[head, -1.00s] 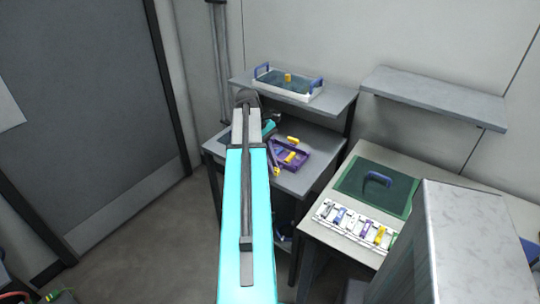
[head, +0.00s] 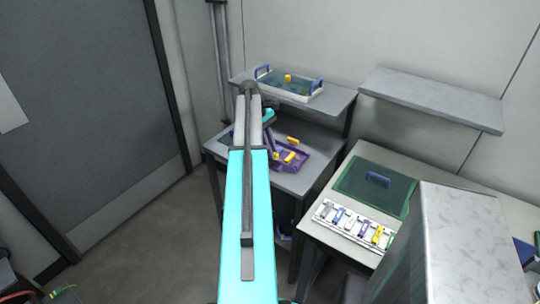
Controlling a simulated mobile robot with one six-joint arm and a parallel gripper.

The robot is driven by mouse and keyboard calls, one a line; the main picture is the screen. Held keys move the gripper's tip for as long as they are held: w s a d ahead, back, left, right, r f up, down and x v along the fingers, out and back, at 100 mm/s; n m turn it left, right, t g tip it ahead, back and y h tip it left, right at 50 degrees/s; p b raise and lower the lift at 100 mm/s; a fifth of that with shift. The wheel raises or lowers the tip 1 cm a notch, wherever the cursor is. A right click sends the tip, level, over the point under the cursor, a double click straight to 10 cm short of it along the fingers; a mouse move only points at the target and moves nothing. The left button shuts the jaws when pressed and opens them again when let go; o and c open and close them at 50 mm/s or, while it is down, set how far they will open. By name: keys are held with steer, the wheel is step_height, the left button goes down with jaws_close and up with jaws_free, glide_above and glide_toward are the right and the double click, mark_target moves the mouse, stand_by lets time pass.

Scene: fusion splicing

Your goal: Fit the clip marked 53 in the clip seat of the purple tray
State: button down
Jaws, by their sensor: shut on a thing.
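The purple tray (head: 286,168) lies on the lower surface of the grey shelf stand, right of my arm's end. Yellow pieces show in and by it. My gripper (head: 271,143) is small in the picture and partly covered by my arm, at the tray's left side. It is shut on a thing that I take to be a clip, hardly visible. I cannot read the number 53 on any piece, and I cannot make out the clip seat or whether the held piece touches the tray.
A white-rimmed tray (head: 302,97) with blue handles and a yellow piece stands on the upper shelf. On the right table, a white rack (head: 331,222) holds several coloured clips in front of a green mat or lid (head: 352,195) with a blue handle. The wall shelf (head: 440,100) is empty.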

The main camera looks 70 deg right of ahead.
steer(key=shift+d+f, duration=0.15)
stand_by(0.3)
steer(key=shift+f+p, duration=0.6)
steer(key=shift+f, duration=1.05)
